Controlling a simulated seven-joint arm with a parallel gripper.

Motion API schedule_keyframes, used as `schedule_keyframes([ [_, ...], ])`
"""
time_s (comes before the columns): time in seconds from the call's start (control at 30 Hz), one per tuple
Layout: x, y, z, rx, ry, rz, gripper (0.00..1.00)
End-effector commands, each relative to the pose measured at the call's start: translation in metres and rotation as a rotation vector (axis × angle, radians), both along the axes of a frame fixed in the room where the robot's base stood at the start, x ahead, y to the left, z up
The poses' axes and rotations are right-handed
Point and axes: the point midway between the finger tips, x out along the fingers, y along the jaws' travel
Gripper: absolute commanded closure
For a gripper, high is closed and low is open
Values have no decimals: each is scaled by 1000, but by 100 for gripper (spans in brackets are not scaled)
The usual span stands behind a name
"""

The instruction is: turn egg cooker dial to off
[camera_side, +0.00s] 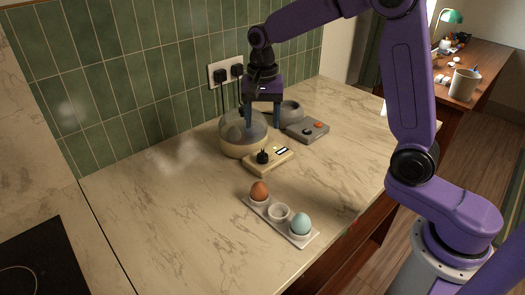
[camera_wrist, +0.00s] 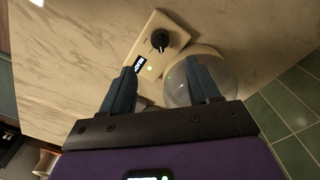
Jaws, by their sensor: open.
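The egg cooker has a clear dome (camera_side: 238,138) on a cream body, with a cream control panel (camera_side: 278,160) in front. A black dial (camera_side: 263,156) stands on the panel beside a small display (camera_side: 282,151). In the wrist view the dial (camera_wrist: 160,39) is ahead of the fingertips, with a lit display (camera_wrist: 139,63) and a green light nearer. The dome (camera_wrist: 178,88) is partly hidden by the right finger. My gripper (camera_side: 262,123) is open and empty, behind the dial and over the dome side; its fingers (camera_wrist: 160,70) are apart and do not touch the dial.
A grey appliance with a similar panel (camera_side: 307,133) stands right of the egg cooker. An egg tray (camera_side: 261,213) with a brown egg (camera_side: 259,191) and a blue egg (camera_side: 301,223) lies in front. Wall plugs (camera_side: 220,76) are behind. The counter at left is clear.

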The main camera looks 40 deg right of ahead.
Motion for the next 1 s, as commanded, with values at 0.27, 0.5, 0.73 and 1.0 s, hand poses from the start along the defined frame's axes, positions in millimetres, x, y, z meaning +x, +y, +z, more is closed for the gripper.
schedule_keyframes([
  [0.27,-1,0,-54,-1,6,0,39],
  [0.5,-1,-1,-90,-1,4,-1,39],
  [0.73,0,0,-104,0,0,0,39],
  [1.0,0,0,-105,0,0,0,39],
])
